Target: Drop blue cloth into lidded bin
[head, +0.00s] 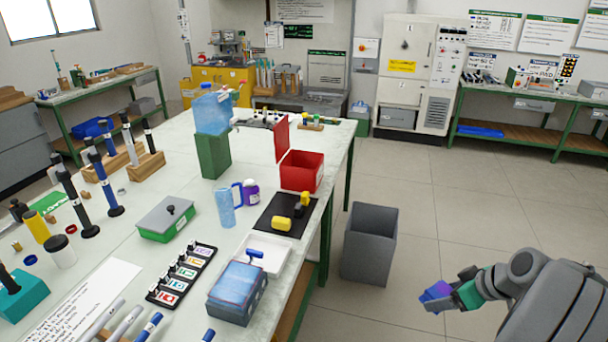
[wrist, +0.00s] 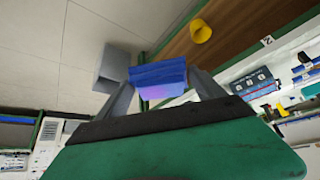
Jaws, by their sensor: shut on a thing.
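My gripper (head: 447,296) is at the lower right of the head view, out over the floor and away from the table. It is shut on a blue cloth (head: 436,290), which shows blue and purple. In the wrist view the blue cloth (wrist: 158,73) sits between the two fingers, clear of any surface. The red lidded bin (head: 301,171) stands on the table near its right edge. Its lid (head: 282,138) stands up, open, at the left side. The inside of the bin is mostly hidden.
A grey open bin (head: 368,245) stands on the floor between table and gripper. The table (head: 200,232) holds a grey box of blue cloths (head: 238,292), a white tray (head: 268,256) and a black mat (head: 268,213). The floor (head: 450,210) beyond is clear.

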